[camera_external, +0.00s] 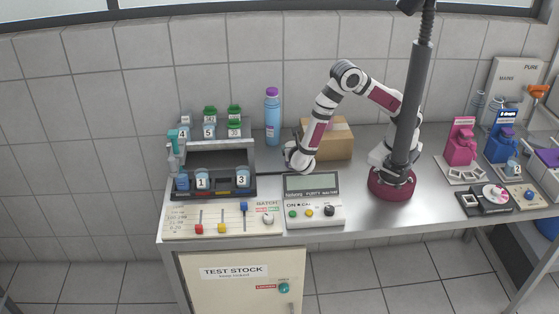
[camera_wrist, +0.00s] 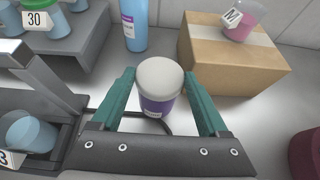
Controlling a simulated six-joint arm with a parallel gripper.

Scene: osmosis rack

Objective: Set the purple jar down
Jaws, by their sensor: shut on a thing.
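The purple jar (camera_wrist: 158,104) has a pale grey-white lid and a label low on its side. It is upright between the two teal fingers of my gripper (camera_wrist: 160,92), which is shut on it. In the external view my gripper (camera_external: 298,160) is low over the bench, behind the purity meter (camera_external: 313,197) and right of the rack (camera_external: 245,185). The jar cannot be made out there. I cannot tell whether its base touches the bench.
A cardboard box (camera_external: 331,142) stands close to the right, with a pink cup marked M (camera_wrist: 241,22) on it. A tall blue bottle (camera_external: 272,118) stands behind. A dark cable (camera_wrist: 120,112) lies near the jar.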

